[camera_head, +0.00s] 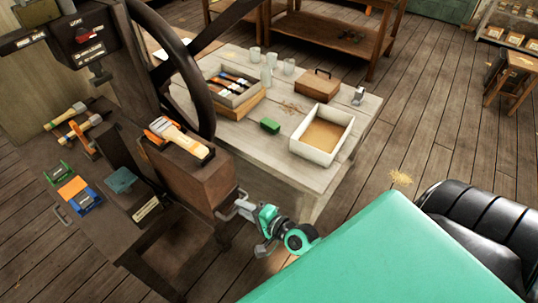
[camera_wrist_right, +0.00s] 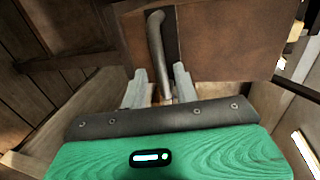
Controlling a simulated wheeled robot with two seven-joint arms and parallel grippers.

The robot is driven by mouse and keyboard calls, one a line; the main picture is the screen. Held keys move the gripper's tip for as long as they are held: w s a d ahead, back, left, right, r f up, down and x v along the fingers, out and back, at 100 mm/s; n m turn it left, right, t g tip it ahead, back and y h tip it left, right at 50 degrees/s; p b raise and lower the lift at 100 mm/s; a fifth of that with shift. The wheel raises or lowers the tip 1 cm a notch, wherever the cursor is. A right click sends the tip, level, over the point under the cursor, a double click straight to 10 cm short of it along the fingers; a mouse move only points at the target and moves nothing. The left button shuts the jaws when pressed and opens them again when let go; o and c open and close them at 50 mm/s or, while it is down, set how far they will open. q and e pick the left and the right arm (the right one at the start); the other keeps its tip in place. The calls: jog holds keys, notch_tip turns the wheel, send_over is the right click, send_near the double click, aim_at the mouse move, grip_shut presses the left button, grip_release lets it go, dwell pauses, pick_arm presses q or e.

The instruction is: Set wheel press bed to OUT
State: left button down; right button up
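The dark wheel press stands at the left of the head view, with a large handwheel (camera_head: 192,85) and a labelled head (camera_head: 85,40). A brown box-like block (camera_head: 188,180) stands beside the wheel. A curved grey metal handle (camera_wrist_right: 157,50) comes off a brown face in the right wrist view. My right gripper (camera_head: 238,208) is at this handle, low at the block's right end. In the wrist view its fingers (camera_wrist_right: 160,90) stand apart on either side of the handle, with gaps visible. I cannot tell which part is the bed or its setting. My left gripper is out of view.
A dark bench carries brushes (camera_head: 75,122), coloured blocks (camera_head: 80,193) and a small label plate (camera_head: 146,208). A pale wooden table (camera_head: 260,155) behind holds a white-rimmed tray (camera_head: 345,142), a brush box (camera_head: 228,98) and glasses.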

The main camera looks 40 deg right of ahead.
jog(key=b+v, duration=0.2)
jog(key=v, duration=1)
jog(key=s+d+f+n+g+h, duration=0.1)
jog(key=s+d+f+n+g, duration=0.1)
jog(key=f, duration=0.9)
jog(key=s+d+f+n+g+h, duration=0.1)
jog(key=s+f+n+g+h, duration=0.15)
jog(key=f, duration=0.85)
jog(key=s+d+f+n+g+h, duration=0.1)
jog(key=s+d+f+n+g, duration=0.15)
jog(key=f, duration=0.95)
jog(key=s+a+f+n+g, duration=0.2)
jog(key=s+f+n+g, duration=0.1)
jog(key=s+f, duration=0.6)
jog(key=s+a+f+n+g, duration=0.2)
jog(key=s+f+n, duration=0.4)
jog(key=s+f, duration=0.3)
jog(key=s+g+h, duration=0.1)
jog(key=s, duration=0.1)
jog(key=shift+s+a+f+n+g, duration=0.2)
jog(key=shift+s+f+n+g, duration=0.1)
jog(key=shift+s+f, duration=0.05)
jog(key=shift+a, duration=0.1)
